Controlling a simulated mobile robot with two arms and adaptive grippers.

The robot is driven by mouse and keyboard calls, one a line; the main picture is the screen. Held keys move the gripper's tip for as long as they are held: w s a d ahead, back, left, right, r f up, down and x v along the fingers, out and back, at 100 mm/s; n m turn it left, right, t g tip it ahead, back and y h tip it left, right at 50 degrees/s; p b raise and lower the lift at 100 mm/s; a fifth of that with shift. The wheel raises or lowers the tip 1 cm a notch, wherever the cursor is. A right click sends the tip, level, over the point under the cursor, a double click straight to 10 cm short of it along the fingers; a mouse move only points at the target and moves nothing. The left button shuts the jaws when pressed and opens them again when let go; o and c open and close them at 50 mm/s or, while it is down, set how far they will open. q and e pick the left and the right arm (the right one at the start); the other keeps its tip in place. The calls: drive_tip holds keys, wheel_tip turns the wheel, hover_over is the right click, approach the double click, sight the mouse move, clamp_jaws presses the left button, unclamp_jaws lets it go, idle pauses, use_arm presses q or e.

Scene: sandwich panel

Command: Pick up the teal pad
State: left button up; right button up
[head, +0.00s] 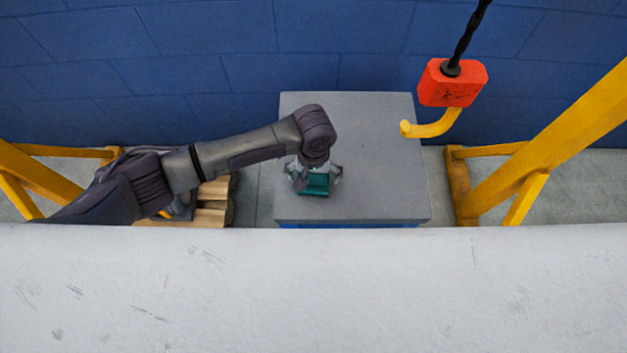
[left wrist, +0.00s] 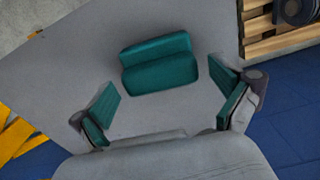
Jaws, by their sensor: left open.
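The teal pad (head: 314,187) lies on the grey top of a block-like stand (head: 375,150), near its front left part. In the left wrist view the teal pad (left wrist: 160,73) shows whole, with a lower front part and a raised back edge. My left gripper (head: 314,177) is above the pad and hides part of it in the head view. In the left wrist view the left gripper (left wrist: 166,103) is open, its two teal-faced fingers spread wide. The pad appears beyond the fingertips, with nothing held between them. My right gripper is not in view.
A red hook block (head: 452,83) with a yellow hook (head: 432,126) hangs over the stand's right side. Yellow frames (head: 550,140) stand at both sides. A wooden pallet (head: 208,205) is left of the stand. A wide pale panel (head: 310,290) fills the foreground; a blue wall (head: 200,40) stands behind.

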sight(314, 177)
use_arm(q)
drive_tip(key=shift+f, duration=0.4)
drive_tip(key=shift+c, duration=0.3)
drive_tip(key=c, duration=1)
drive_tip(key=shift+r, duration=0.1)
drive_tip(key=shift+r, duration=0.55)
wheel_tip(314, 177, up, 3)
drive_tip(key=shift+f, duration=0.1)
drive_tip(key=w+d+r, duration=0.2)
drive_tip(key=d+r, duration=0.1)
drive_tip(key=d, duration=0.2)
drive_tip(key=w+d+r+b, duration=0.1)
drive_tip(key=w+d+r, duration=0.1)
drive_tip(key=d+r, duration=0.2)
drive_tip(key=shift+w+d, duration=0.4)
drive_tip(key=shift+d, duration=0.45)
